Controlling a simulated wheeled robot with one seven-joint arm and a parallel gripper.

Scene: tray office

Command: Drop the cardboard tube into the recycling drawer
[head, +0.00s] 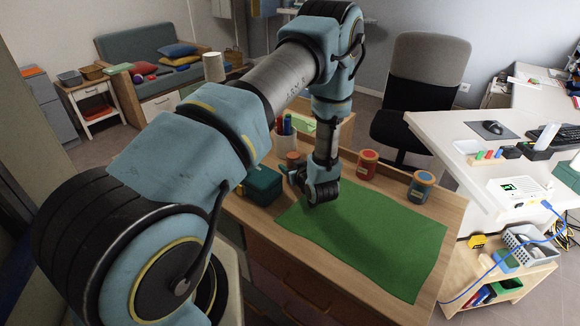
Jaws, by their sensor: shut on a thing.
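My gripper (296,178) is low over the wooden cabinet top, at the back left corner of the green mat. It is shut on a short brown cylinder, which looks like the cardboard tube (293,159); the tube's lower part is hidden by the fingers. I cannot tell whether the tube touches the surface. Drawer fronts (290,268) show dimly below the near edge of the cabinet top. Which one is the recycling drawer, and whether it is open, I cannot tell; my arm hides part of that side.
The green mat (375,245) is bare. A dark green box (262,186) stands left of my gripper and a pen cup (286,145) behind it. A red tin (367,165) and a blue-labelled tin (420,187) stand along the back edge. A white desk (440,128) is at right.

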